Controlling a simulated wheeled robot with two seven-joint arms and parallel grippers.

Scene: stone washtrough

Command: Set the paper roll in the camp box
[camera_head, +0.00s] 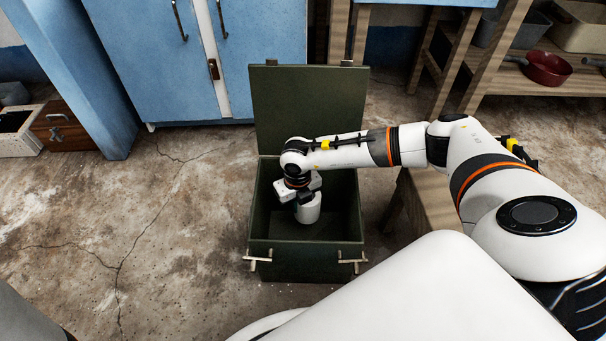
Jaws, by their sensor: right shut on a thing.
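The camp box (262,236) is a dark green box on the floor, with its lid (308,104) standing open at the back and latches at its front. My right arm reaches in from the right. My right gripper (299,200) points down inside the box opening, shut on the white paper roll (309,211). The roll is within the box walls, near the middle. I cannot tell whether it touches the box floor. The gripper hides the roll's upper part. My left gripper is not in view.
A blue cabinet (160,60) stands behind the box. A wooden bench (432,200) is close on the right, under my arm. A shelf with a red pan (546,68) is at the back right. A brown wooden box (62,128) sits at the far left. The cracked floor left of the box is clear.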

